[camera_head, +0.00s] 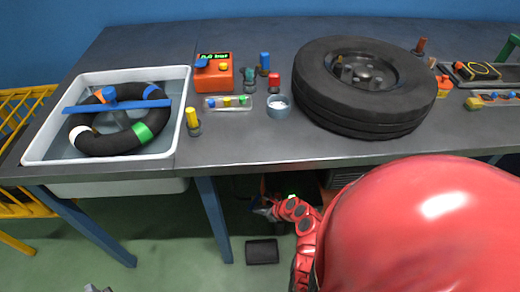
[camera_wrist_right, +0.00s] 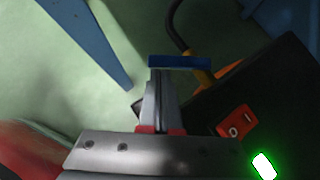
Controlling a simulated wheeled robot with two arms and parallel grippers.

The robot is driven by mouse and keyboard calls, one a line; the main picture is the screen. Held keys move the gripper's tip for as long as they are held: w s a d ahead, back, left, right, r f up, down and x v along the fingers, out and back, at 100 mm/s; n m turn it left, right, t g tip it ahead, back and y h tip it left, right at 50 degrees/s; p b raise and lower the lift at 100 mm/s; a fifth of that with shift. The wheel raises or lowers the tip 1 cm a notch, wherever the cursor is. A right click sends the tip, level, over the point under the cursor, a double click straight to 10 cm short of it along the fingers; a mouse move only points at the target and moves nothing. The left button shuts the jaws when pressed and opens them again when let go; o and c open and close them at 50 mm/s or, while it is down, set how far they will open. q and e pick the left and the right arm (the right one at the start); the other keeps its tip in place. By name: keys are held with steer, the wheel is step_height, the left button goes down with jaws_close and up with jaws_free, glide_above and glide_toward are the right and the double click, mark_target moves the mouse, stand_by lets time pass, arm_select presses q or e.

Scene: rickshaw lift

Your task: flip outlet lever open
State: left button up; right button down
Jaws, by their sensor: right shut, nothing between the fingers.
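The outlet lever (camera_wrist_right: 185,61) is a blue bar beside a yellow-orange fitting (camera_wrist_right: 201,78) with a dark hose, in the right wrist view. It lies crosswise in that picture. My right gripper (camera_wrist_right: 158,82) is shut and empty, with its tips at the lever's left end; I cannot tell whether they touch it. In the head view my right gripper (camera_head: 264,209) is small and under the table, and the lever cannot be made out there. A small grey part at the bottom left edge may be my left gripper (camera_head: 97,288); its jaws cannot be read.
A dark unit (camera_wrist_right: 280,100) with a red switch (camera_wrist_right: 237,122) and a glowing green light (camera_wrist_right: 264,166) stands right of the gripper. A blue table leg (camera_head: 213,220) is close to its left. A black block (camera_head: 262,251) lies on the green floor. The table (camera_head: 240,150) is overhead.

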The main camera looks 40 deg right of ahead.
mark_target(249, 210)
steer(key=m+h+p, duration=0.1)
steer(key=p, duration=0.1)
steer(key=w+a+m+h+p, duration=0.1)
steer(key=p, duration=0.2)
steer(key=r+m+h+p, duration=0.1)
steer(key=m+p, duration=0.1)
steer(key=p, duration=0.1)
steer(key=shift+w+a+t, duration=0.3)
steer(key=shift+w+a, duration=0.05)
steer(key=shift+w+a+f+m+h+p, duration=0.1)
steer(key=shift+w+a+m+h+p, duration=0.2)
steer(key=shift+m, duration=0.2)
steer(key=shift+w+f+m+h, duration=0.3)
steer(key=shift+m+h, duration=0.3)
steer(key=shift+m, duration=0.1)
steer(key=shift+w, duration=0.35)
steer(key=shift+a+f, duration=0.1)
steer(key=shift+w+a+m+g+h+b, duration=0.1)
steer(key=shift+w+m+g+h+b, duration=0.3)
steer(key=shift+m+h, duration=0.5)
steer(key=shift+w+a+m+g+h+b, duration=0.1)
steer(key=shift+w+m+g+h+b, duration=0.15)
steer(key=shift+w+m+h, duration=0.6)
steer(key=shift+s+m, duration=0.3)
steer(key=shift+m, duration=0.15)
